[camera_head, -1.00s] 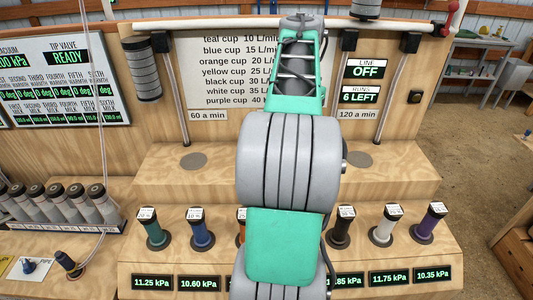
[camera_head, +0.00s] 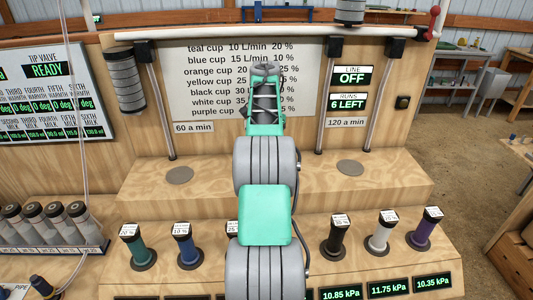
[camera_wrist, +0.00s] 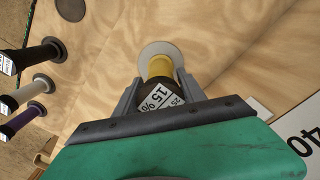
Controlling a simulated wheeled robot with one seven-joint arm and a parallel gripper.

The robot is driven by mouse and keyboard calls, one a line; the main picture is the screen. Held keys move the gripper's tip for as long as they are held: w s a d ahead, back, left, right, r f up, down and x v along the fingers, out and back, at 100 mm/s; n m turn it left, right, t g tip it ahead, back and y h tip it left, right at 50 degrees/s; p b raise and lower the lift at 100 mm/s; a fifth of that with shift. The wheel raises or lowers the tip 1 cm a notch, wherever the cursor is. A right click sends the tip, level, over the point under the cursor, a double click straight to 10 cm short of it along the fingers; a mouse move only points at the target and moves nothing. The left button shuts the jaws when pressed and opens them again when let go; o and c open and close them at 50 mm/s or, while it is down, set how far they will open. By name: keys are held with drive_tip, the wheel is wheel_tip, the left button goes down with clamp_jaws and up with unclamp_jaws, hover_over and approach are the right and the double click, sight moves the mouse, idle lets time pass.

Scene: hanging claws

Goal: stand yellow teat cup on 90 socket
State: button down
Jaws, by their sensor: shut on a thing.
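In the wrist view my gripper (camera_wrist: 158,80) is shut on the yellow teat cup (camera_wrist: 160,66). The cup has a yellow body and a dark end with a white label reading 15 %. Its far end is over a pale round disc (camera_wrist: 148,48) on the wooden surface; I cannot tell whether they touch, nor whether the disc is the 90 socket. In the head view my arm hides the gripper, the cup and the middle of the bench between the 60 and 120 signs.
Grey discs lie on the step at left (camera_head: 179,176) and right (camera_head: 350,168). Teal (camera_head: 139,246), blue (camera_head: 188,246), black (camera_head: 336,236), white (camera_head: 380,235) and purple (camera_head: 427,227) cups stand in the front row. Vertical rods (camera_head: 161,105) flank the arm.

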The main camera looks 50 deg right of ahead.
drive_tip(key=shift+r, duration=0.1)
drive_tip(key=shift+f, duration=0.25)
drive_tip(key=c, duration=0.7)
unclamp_jaws()
drive_tip(key=shift+r, duration=0.1)
